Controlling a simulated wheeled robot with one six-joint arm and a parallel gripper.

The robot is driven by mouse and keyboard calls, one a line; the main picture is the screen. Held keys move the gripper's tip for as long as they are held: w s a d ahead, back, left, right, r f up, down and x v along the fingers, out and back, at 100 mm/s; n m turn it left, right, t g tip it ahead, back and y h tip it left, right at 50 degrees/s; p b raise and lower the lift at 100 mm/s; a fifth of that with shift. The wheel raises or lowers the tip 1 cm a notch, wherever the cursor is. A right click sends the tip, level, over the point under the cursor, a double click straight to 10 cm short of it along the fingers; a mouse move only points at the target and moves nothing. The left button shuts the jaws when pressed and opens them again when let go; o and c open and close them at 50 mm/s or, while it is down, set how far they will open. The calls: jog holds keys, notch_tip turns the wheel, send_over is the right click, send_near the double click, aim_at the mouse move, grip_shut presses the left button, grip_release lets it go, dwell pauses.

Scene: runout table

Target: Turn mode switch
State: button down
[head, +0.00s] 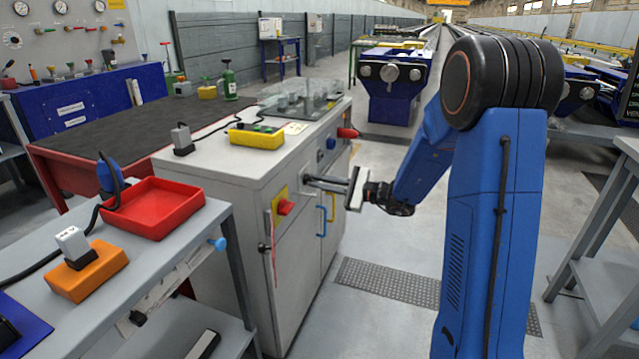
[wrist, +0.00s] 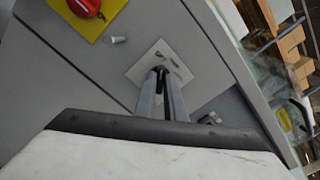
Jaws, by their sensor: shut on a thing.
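The mode switch is a small dark knob (wrist: 160,70) on a pale square plate (wrist: 148,68) with small dark markings. It is on the front of the light grey cabinet (head: 240,225). My gripper (head: 309,181) reaches the cabinet front from the right, its fingers level. In the wrist view my gripper (wrist: 161,82) is shut on the mode switch, with both fingertips close around the knob. The fingers hide most of the knob, and its pointing direction cannot be told. In the head view the switch is too small and covered to make out.
A red stop button (head: 285,207) on a yellow plate sits left of my gripper. Yellow and blue door handles (head: 321,221) are below it. A yellow control box (head: 256,137) lies on the cabinet top. A red tray (head: 150,208) stands on the left bench.

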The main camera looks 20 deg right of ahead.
jog(key=shift+f+n, duration=0.1)
jog(key=shift+n, duration=0.5)
jog(key=c, duration=1.8)
grip_release()
jog(key=shift+c, duration=0.2)
jog(key=v, duration=1.7)
jog(key=shift+s+d, duration=0.2)
